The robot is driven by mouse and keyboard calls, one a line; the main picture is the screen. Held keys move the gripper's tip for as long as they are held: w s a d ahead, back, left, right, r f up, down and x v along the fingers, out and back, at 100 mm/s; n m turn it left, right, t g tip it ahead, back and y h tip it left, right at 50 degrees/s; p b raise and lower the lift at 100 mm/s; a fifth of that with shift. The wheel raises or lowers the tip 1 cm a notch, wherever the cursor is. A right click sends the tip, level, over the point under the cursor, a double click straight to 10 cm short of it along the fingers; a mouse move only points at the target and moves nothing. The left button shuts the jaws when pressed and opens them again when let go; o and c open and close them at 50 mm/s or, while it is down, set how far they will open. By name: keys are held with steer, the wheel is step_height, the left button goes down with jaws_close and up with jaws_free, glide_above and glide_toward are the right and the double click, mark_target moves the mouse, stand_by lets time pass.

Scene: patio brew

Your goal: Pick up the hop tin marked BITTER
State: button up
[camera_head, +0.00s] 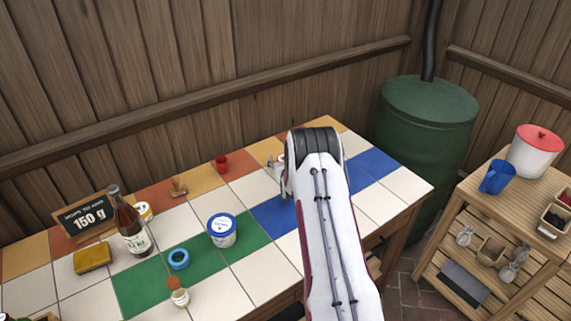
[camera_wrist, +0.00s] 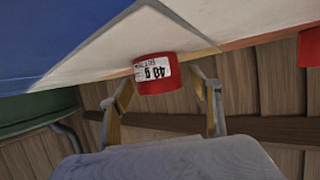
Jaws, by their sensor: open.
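A red tin (camera_wrist: 157,73) with a white label stands on the tiled table in the wrist view, which shows the scene upside down. The label reads "40 g" over smaller print that I cannot read surely, so I cannot confirm BITTER. My gripper (camera_wrist: 164,98) is open, its two fingers on either side of the tin's lower picture edge. Nothing is held, and I cannot tell whether the fingers reach around the tin. In the head view my arm hides this tin and most of the gripper.
A second red object (camera_wrist: 309,47) shows at the wrist view's right edge. On the table stand a small red container (camera_head: 221,164), a white tub (camera_head: 222,231), a brown bottle (camera_head: 131,226), a blue ring (camera_head: 179,259) and a sign (camera_head: 86,217). A green barrel (camera_head: 425,130) stands beyond.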

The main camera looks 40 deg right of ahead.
stand_by(0.3)
steer(key=c, duration=1.2)
steer(key=shift+c, duration=0.2)
steer(key=shift+r, duration=0.1)
steer(key=shift+r, duration=4.95)
